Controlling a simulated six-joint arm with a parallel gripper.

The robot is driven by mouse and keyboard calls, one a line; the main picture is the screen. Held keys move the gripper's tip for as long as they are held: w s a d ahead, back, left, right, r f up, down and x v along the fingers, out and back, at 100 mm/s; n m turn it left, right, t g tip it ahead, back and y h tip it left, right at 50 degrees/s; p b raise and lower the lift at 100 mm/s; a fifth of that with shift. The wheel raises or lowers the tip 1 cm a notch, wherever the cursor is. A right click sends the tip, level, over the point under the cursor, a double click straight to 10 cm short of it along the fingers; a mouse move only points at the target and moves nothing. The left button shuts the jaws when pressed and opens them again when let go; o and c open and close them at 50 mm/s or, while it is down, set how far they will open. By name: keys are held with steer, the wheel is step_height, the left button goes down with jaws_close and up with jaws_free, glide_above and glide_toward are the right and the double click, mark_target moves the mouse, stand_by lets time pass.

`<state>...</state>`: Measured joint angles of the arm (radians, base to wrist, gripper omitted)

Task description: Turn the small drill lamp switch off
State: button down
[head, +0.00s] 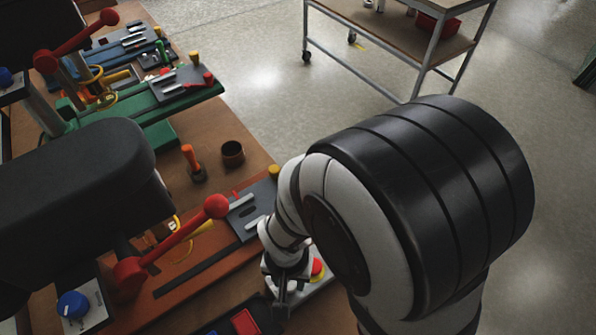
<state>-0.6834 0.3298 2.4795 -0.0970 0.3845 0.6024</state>
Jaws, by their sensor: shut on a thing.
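My gripper (281,302) points down at the front edge of the bench, beside a grey box with a round red button (317,267). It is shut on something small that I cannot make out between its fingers. My arm covers part of the box. A red-based drill (195,270) with a red lever (185,237) stands left of the gripper. A green drill (190,95) and a blue one (105,62) stand farther back. I cannot tell which part is the lamp switch.
A box with a blue knob (73,304) is at lower left. A red block in a dark tray (245,322) lies close to the gripper. A wheeled cart (400,45) is beyond open floor.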

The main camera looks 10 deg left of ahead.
mark_target(289, 283)
steer(key=c, duration=0.7)
jaws_free()
steer(key=shift+c, duration=0.2)
steer(key=shift+r, duration=0.1)
step_height(289, 283, up, 16)
steer(key=shift+f, duration=0.2)
steer(key=s+d+m+y, duration=0.1)
steer(key=s+d+m, duration=0.4)
steer(key=d, duration=0.7)
steer(key=shift+s+r+y, duration=0.3)
steer(key=shift+s+y, duration=0.1)
steer(key=shift+s, duration=0.15)
